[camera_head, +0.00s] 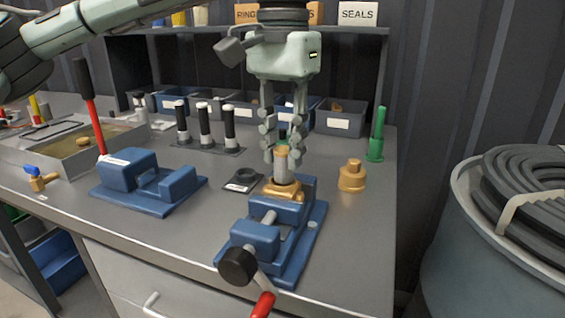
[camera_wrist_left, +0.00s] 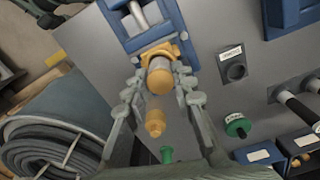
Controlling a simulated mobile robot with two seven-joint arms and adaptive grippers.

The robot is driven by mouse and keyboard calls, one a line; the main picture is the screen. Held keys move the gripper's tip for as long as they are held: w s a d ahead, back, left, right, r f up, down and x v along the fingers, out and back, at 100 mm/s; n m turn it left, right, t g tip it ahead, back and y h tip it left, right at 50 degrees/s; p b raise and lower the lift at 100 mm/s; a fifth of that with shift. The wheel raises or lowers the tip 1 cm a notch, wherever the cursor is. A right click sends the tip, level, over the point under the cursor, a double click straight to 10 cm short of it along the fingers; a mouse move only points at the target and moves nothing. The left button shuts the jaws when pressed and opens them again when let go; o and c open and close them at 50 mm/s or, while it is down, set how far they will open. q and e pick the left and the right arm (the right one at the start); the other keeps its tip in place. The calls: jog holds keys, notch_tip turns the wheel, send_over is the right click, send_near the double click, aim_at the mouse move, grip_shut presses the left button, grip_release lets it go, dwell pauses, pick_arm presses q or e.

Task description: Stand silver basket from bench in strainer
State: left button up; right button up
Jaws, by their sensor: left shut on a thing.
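The silver basket (camera_head: 281,168), a small grey cylinder with a tan top end, is upright between the fingers of my left gripper (camera_head: 282,157), which is shut on it. In the left wrist view my left gripper (camera_wrist_left: 160,82) has a finger on each side of the basket's round tan end (camera_wrist_left: 160,82). The brass strainer (camera_head: 284,191) is clamped in the blue vise (camera_head: 277,210), directly below the basket. The basket's lower end meets the strainer's mouth; how deep it sits is hidden. My right gripper is not in view.
A brass fitting (camera_head: 352,176) stands right of the vise and a green post (camera_head: 376,140) behind it. A black ring on a plate (camera_head: 243,178) lies to the left. A second blue fixture (camera_head: 145,180) and black posts (camera_head: 204,125) are further left. Bins line the back.

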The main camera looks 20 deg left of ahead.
aim_at(282, 150)
pick_arm(q)
notch_tip(282, 150, down, 3)
jog(key=shift+r, duration=0.2)
jog(key=shift+s+f, duration=0.1)
jog(key=shift+f, duration=0.2)
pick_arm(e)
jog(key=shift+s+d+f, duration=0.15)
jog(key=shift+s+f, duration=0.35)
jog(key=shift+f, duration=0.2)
